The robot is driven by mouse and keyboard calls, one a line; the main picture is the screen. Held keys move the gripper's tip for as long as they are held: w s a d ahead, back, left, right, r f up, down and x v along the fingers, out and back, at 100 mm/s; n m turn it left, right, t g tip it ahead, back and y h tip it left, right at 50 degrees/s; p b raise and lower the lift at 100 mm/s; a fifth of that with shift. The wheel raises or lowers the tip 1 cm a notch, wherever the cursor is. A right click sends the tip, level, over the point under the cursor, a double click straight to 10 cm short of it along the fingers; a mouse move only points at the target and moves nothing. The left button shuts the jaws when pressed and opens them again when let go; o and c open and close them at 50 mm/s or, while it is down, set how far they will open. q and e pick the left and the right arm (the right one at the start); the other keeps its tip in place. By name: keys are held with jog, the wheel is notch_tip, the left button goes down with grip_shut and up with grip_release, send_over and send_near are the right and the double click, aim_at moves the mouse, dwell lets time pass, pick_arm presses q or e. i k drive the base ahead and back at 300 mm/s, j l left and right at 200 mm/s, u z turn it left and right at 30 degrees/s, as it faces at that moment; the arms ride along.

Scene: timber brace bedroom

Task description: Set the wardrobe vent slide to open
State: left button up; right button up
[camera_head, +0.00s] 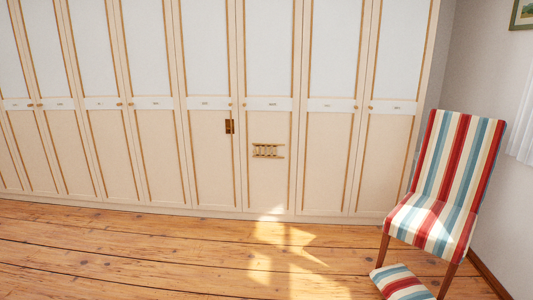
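The wardrobe (212,160) is a long row of cream door panels with gold-brown trim across the back. A small brass slatted vent (268,151) sits low on one panel, right of the picture's middle. The position of its slide is too small to tell. A darker brown plate (230,126) is fixed at the panel edge to the left of the vent. Neither of my grippers shows in this view.
A chair with red, blue and cream stripes (446,185) stands at the right. A matching striped piece (402,283) lies low in front of it. The wooden floor (170,250) before the wardrobe is clear. A wall with a framed picture (522,13) is at far right.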

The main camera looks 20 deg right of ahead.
aim_at(258, 151)
jog(key=i+l+z, duration=0.3)
jog(key=i, duration=0.75)
jog(key=i+z, duration=0.3)
jog(key=i, duration=0.7)
